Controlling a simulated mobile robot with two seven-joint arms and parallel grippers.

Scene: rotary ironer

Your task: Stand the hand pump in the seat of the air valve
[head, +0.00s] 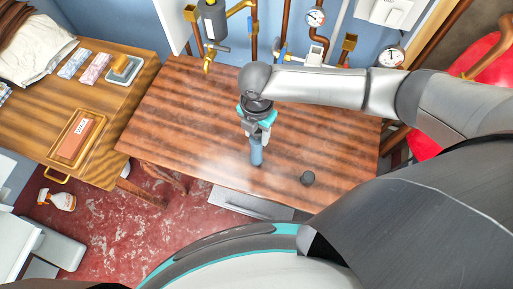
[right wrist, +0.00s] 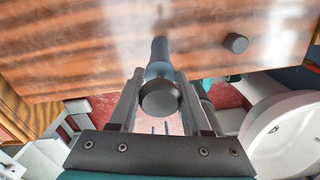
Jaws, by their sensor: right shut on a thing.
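The hand pump is a slim blue-grey cylinder (head: 256,152) with a dark round end (right wrist: 159,100) facing the right wrist camera. My right gripper (head: 258,133) is shut on it, one finger on each side, over the middle of the wooden table. The pump points down towards the table top; whether its far end touches the wood I cannot tell. A small dark round piece (head: 308,178) lies on the table to the right of the pump, and it also shows in the right wrist view (right wrist: 236,43). I cannot tell which fitting is the air valve. My left gripper is out of view.
Brass and copper pipes, a dark canister (head: 213,20) and gauges (head: 316,17) line the wall behind the table (head: 180,105). A side table (head: 40,110) at left holds a tray (head: 78,138) and cloths. The table's left part is clear.

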